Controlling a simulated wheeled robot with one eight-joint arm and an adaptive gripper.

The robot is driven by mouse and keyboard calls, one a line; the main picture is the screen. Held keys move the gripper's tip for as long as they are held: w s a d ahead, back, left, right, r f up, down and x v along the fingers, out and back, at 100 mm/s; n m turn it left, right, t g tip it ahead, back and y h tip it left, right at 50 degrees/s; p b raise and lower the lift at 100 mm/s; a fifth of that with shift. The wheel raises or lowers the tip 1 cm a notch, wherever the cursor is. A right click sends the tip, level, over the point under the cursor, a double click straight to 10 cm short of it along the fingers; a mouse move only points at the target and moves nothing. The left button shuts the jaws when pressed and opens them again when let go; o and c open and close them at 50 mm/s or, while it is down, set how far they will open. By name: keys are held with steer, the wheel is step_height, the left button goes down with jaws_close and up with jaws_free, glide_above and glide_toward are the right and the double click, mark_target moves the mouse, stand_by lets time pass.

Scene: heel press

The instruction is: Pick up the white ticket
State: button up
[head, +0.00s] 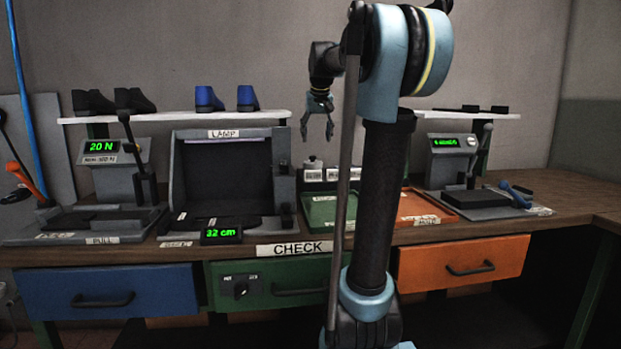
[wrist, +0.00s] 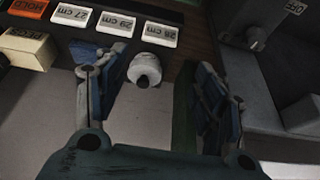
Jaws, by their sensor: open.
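Several white cards lie in a row at the top of the wrist view, printed with upside-down sizes: a 27 cm card (wrist: 75,14), a 29 cm card (wrist: 115,23) and a 28 cm card (wrist: 156,34). I cannot tell which of them, if any, is the white ticket. My gripper (head: 318,137) hangs above the bench, fingers down and apart, empty. In the wrist view my gripper (wrist: 162,62) has its open fingers on either side of a white round-topped knob (wrist: 143,68), which stands below the cards.
The green tray (head: 318,222) and orange tray (head: 420,207) lie on the bench. The lamp box (head: 226,165) stands left of my gripper. An orange HOLD card (wrist: 28,7) and a cream block (wrist: 26,47) sit near the white cards. A shelf with shoes (head: 208,98) runs behind.

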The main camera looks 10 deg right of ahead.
glide_above(313, 172)
steer(key=s, duration=0.2)
step_height(313, 172, down, 10)
steer(key=shift+w, duration=0.1)
steer(key=shift+x, duration=3.3)
steer(key=c, duration=0.4)
